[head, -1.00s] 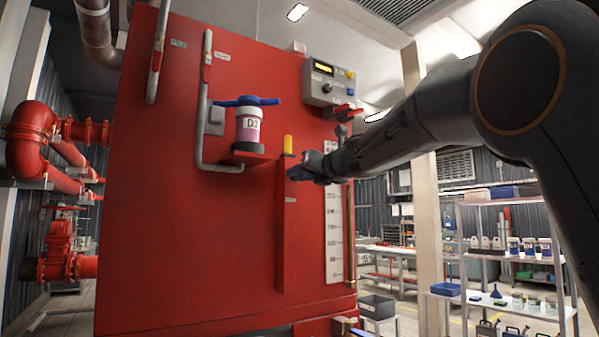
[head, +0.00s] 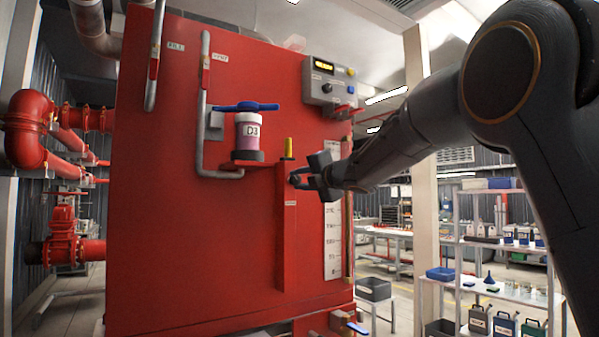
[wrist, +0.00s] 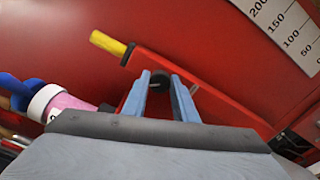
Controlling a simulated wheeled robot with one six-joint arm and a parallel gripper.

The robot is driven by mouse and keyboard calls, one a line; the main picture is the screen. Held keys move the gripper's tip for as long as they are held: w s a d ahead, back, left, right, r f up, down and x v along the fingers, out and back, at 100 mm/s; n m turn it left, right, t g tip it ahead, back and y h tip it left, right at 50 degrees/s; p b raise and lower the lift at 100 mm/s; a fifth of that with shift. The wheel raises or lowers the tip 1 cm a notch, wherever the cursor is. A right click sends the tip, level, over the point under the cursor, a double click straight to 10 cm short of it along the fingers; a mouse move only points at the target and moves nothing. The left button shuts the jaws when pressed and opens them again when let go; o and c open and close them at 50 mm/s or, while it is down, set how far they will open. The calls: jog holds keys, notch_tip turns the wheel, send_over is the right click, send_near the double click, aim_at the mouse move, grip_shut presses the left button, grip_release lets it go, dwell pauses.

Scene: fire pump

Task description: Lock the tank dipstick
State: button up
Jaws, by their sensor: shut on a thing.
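The tank dipstick shows its yellow handle (head: 287,147) upright at the top of a narrow red tube (head: 287,235) on the red tank's face. The handle also shows in the wrist view (wrist: 108,43). My gripper (head: 302,178) is at the tube's upper right side, just below the handle. In the wrist view my two blue-grey fingers (wrist: 160,82) straddle a small dark knob (wrist: 158,77) beside the tube, and they are shut on it. The fingers hide much of the knob, so I cannot tell its turn. The handle is free of my gripper.
A D3 canister (head: 248,137) with a blue top handle stands on a red shelf left of the tube. A grey control box (head: 330,80) is above my gripper. A white level scale (head: 333,240) is to the right. The tank's lower left face (head: 190,250) is clear.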

jog(key=m+p, duration=0.3)
jog(key=m, duration=0.1)
jog(key=shift+f+m+p, duration=0.1)
jog(key=shift+m+p, duration=1.15)
jog(key=shift+m, duration=0.35)
jog(key=o, duration=1)
jog(key=shift+o, duration=0.2)
jog(key=b+v, duration=0.3)
jog(key=v, duration=0.5)
